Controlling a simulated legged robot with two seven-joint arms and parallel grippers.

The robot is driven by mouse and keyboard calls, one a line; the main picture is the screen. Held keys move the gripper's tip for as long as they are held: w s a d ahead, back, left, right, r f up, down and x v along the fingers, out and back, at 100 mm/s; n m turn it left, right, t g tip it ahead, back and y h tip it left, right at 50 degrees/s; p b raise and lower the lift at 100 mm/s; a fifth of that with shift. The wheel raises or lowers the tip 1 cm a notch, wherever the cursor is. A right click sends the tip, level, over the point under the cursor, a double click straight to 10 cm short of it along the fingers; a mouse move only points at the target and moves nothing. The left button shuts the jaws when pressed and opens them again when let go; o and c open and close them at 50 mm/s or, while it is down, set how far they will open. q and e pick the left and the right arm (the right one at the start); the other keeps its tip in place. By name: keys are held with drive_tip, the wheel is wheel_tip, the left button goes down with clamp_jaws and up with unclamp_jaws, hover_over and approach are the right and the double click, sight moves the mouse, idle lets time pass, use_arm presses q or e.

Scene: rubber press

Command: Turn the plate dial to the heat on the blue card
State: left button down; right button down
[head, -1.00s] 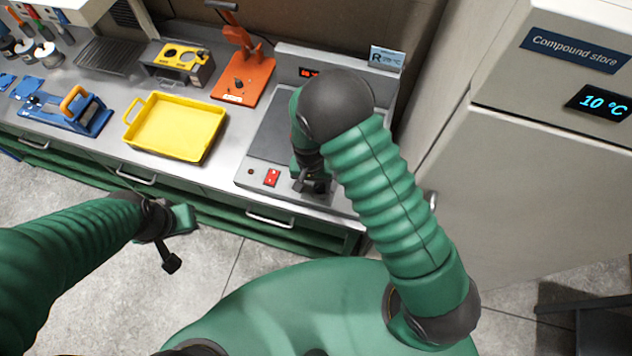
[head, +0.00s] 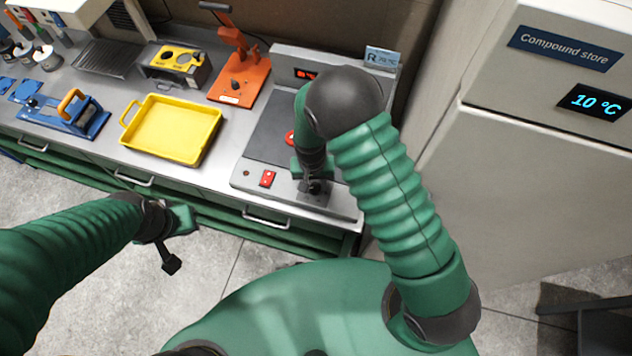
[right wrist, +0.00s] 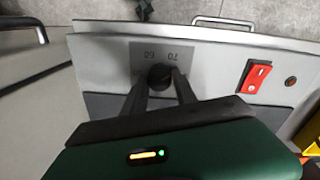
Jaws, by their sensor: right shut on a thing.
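The grey hot plate (head: 268,140) stands at the right end of the bench. Its dial (right wrist: 160,76) is a small dark knob on the front panel, with 60 and 70 printed beside it in the right wrist view. My right gripper (right wrist: 161,82) is shut on the dial from both sides; in the head view the gripper (head: 314,187) and arm hide much of the plate. The blue card (head: 382,57) stands behind the plate, with a large R and a °C figure too small to read surely. My left gripper (head: 174,240) hangs in front of the bench, away from the plate.
A red switch (head: 268,179) is left of the dial. A red display (head: 306,74) is partly hidden by my arm. A yellow tray (head: 172,130) and an orange press (head: 238,80) stand to the left. The compound store cabinet (head: 540,170) stands at the right.

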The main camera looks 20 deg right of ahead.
drive_tip(key=shift+s+d+f+n, duration=0.15)
drive_tip(key=shift+s+d+n, duration=0.05)
drive_tip(key=shift+n, duration=0.2)
drive_tip(key=n, duration=0.1)
drive_tip(key=a+n, duration=0.1)
drive_tip(key=shift+n+b, duration=0.35)
drive_tip(key=shift+n, duration=0.05)
drive_tip(key=shift+d+n, duration=0.35)
drive_tip(key=shift+n, duration=0.55)
use_arm(q)
drive_tip(key=shift+a+f, duration=0.3)
drive_tip(key=shift+f, duration=0.4)
use_arm(e)
drive_tip(key=shift+a+n, duration=0.15)
drive_tip(key=shift+n, duration=0.25)
drive_tip(key=c, duration=1)
unclamp_jaws()
drive_tip(key=shift+r, duration=0.2)
